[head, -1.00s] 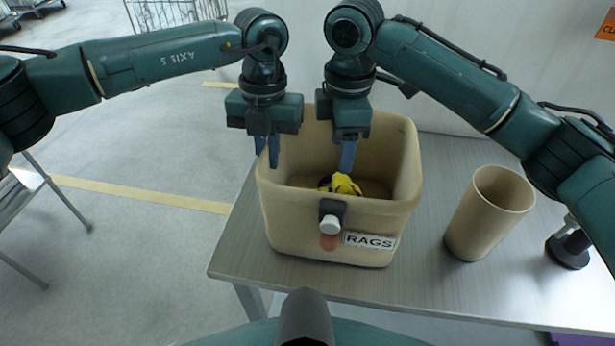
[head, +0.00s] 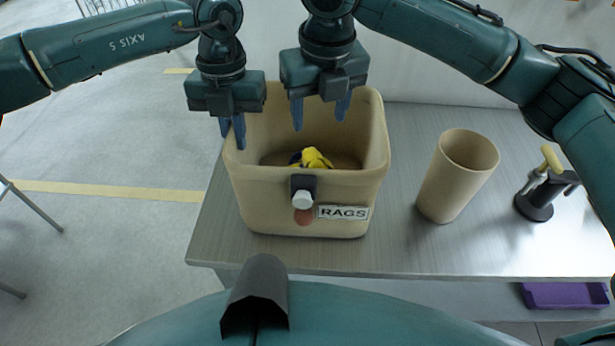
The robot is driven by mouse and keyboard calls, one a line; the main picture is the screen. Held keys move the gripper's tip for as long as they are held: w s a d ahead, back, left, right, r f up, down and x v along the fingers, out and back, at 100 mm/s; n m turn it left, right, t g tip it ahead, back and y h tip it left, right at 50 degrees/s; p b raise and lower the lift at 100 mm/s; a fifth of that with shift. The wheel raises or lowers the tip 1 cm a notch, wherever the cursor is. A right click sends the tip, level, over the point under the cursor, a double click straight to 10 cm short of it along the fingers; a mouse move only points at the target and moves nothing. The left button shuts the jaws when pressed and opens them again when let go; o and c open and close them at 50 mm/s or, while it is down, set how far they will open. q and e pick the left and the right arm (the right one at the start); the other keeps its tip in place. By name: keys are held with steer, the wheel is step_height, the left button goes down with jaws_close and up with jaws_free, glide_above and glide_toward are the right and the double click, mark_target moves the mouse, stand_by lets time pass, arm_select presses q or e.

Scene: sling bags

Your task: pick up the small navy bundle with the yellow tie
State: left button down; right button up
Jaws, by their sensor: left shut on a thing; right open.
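The small navy bundle with the yellow tie (head: 312,158) lies inside the tan bin (head: 255,205) labelled RAGS. The yellow part shows most, with a little navy at its left; the bin's front wall hides its lower part. My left gripper (head: 233,135) is at the bin's left rim, its fingers close together and shut on that rim. My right gripper (head: 320,115) is open and empty above the bin opening, fingers spread and pointing down. It is above the bundle and apart from it.
A tan cylindrical cup (head: 458,175) stands on the grey table (head: 420,255) right of the bin. A black device with a yellow-topped handle (head: 540,195) stands further right. A purple crate (head: 565,295) is below at the right. The bin front carries a white knob (head: 302,199).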

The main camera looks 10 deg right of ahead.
mark_target(315, 158)
steer(key=f, duration=0.3)
steer(key=w+f, duration=0.1)
steer(key=f, duration=0.7)
steer(key=shift+w+a, duration=0.15)
steer(key=shift+w, duration=0.1)
jaws_close()
